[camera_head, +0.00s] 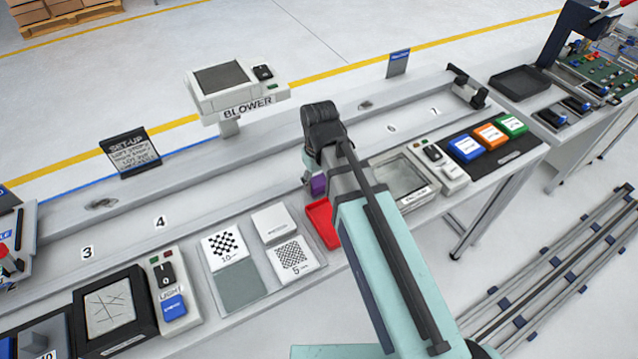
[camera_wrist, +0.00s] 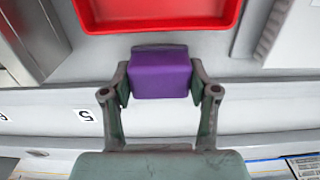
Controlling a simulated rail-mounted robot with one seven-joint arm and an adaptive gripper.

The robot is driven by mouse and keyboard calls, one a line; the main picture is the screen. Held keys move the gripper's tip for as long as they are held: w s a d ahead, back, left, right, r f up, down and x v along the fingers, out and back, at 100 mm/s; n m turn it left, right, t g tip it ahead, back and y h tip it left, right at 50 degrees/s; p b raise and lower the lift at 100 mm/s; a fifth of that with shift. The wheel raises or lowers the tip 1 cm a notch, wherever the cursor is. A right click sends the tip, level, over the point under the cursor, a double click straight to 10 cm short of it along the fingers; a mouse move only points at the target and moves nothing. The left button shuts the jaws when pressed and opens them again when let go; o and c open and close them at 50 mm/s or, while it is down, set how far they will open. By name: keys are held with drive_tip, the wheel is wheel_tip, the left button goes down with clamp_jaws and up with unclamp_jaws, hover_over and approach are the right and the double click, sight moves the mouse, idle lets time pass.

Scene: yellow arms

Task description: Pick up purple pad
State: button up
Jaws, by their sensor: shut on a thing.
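The purple pad (camera_wrist: 160,73) is a small purple block held between the two fingers of my gripper (camera_wrist: 160,84) in the wrist view. A finger presses on each side of it. In the head view the purple pad (camera_head: 318,186) shows as a small purple patch beside my wrist, above the bench and near the red tray. My gripper (camera_head: 312,178) is mostly hidden there by my own arm. How far the pad is above the bench is hard to tell.
A red tray (camera_head: 312,212) lies on the bench close to the pad. It also shows in the wrist view (camera_wrist: 100,22). White calibration cards (camera_head: 224,246) lie to the left, and a vacuum panel (camera_head: 402,207) stands to the right. The blower unit (camera_head: 228,90) stands behind the rail.

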sight(319, 180)
wheel_tip(319, 180, up, 19)
drive_tip(key=b, duration=0.1)
idle(0.4)
